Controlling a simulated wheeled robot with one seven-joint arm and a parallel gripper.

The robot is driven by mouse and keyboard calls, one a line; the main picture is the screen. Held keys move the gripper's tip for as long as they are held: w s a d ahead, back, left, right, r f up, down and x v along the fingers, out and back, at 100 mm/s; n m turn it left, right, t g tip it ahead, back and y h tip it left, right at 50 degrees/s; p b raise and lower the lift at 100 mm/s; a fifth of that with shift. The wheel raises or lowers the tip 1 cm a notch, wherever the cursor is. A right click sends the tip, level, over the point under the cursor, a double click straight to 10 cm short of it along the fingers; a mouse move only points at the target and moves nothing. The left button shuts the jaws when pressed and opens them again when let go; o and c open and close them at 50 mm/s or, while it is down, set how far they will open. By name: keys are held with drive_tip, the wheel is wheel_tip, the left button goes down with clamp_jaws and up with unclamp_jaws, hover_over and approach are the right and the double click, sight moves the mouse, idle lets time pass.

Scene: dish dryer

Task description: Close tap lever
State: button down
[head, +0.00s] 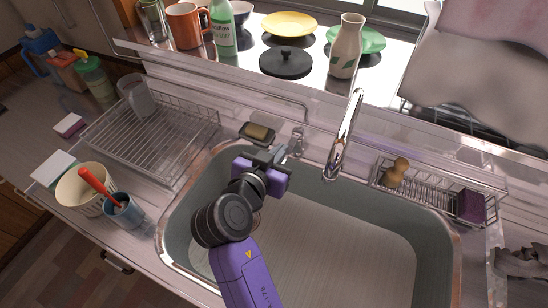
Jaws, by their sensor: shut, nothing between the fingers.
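The chrome tap spout (345,135) rises at the back rim of the sink and curves forward over the basin. A small chrome fitting that looks like the tap lever (297,141) stands on the rim to the left of the spout. My gripper (279,155) reaches over the basin from below, with its fingers shut and empty near the base of that fitting. I cannot tell whether the fingertips touch it. My purple arm hides part of the basin's left side.
The sink basin (340,250) is empty. A soap dish (257,133) sits close left of the gripper. A wire dish rack (150,140) is at left and a wire caddy (430,195) at right. A vase (346,48) and plates stand on the shelf behind.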

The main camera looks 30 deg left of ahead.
drive_tip(key=b+v, duration=0.1)
drive_tip(key=v, duration=0.9)
drive_tip(key=shift+r, duration=0.2)
drive_tip(key=s+a+r+n+y, duration=0.1)
drive_tip(key=a+r+n+y, duration=0.2)
drive_tip(key=a+n+y, duration=0.25)
drive_tip(key=s+d+f+n+y, duration=0.1)
drive_tip(key=s+d+f, duration=0.15)
drive_tip(key=d, duration=0.55)
drive_tip(key=s+d+f+t+y, duration=0.1)
drive_tip(key=s+d, duration=0.2)
drive_tip(key=d, duration=0.4)
drive_tip(key=s+d+f+n+y, duration=0.1)
drive_tip(key=s+d+f, duration=0.15)
drive_tip(key=d, duration=0.55)
drive_tip(key=s+d+f+m+h, duration=0.1)
drive_tip(key=s+d+m+h, duration=0.7)
drive_tip(key=s+d, duration=0.8)
drive_tip(key=d+h, duration=0.1)
drive_tip(key=d, duration=0.3)
drive_tip(key=shift+s+d+f, duration=0.35)
drive_tip(key=shift+s, duration=0.05)
